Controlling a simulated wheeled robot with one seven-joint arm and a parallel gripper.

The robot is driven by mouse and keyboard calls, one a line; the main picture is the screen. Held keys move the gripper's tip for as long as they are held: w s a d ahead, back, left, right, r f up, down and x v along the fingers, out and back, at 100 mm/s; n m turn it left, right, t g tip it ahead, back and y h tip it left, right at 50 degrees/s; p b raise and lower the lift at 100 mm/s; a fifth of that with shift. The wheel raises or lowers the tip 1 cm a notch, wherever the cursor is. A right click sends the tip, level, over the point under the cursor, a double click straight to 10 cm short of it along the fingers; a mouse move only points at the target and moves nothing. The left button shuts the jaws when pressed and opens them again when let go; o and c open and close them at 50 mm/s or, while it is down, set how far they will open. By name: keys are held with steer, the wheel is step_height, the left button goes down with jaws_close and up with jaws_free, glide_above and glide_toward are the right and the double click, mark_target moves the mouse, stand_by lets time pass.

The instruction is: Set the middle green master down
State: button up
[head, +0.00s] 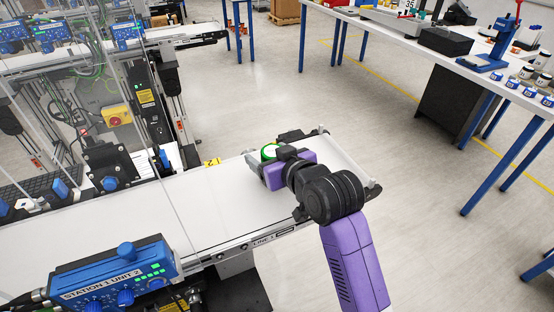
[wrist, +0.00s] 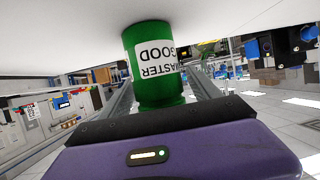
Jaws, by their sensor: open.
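The green master (wrist: 148,60) is a green can with a white label reading "MASTER GOOD", upside down in the wrist view. It stands between the two fingers of my gripper (wrist: 155,92), which is open around it. In the head view the green rim and pale top of the master (head: 269,151) show beside my gripper (head: 258,162), at the end of the white belt (head: 215,200). The can's lower part is hidden by my gripper in the head view. In the wrist view its base meets the white belt surface.
A blue control box (head: 115,278) labelled "STATION 1 UNIT 2" stands at the belt's near edge. A clear panel and machine parts (head: 115,165) border the belt's left. A bench (head: 480,75) with jars and a blue press is at the far right. Floor between is open.

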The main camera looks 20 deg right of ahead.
steer(key=a+v, duration=0.1)
steer(key=v, duration=1)
steer(key=shift+s+d+b, duration=0.45)
steer(key=shift+d, duration=0.05)
steer(key=shift+r, duration=0.1)
steer(key=s+f+m+h, duration=0.1)
steer(key=s+f, duration=1.2)
steer(key=s, duration=0.3)
steer(key=s+r+t, duration=0.1)
steer(key=s, duration=1.6)
steer(key=shift+s+a+r, duration=0.3)
steer(key=shift+s+r, duration=0.1)
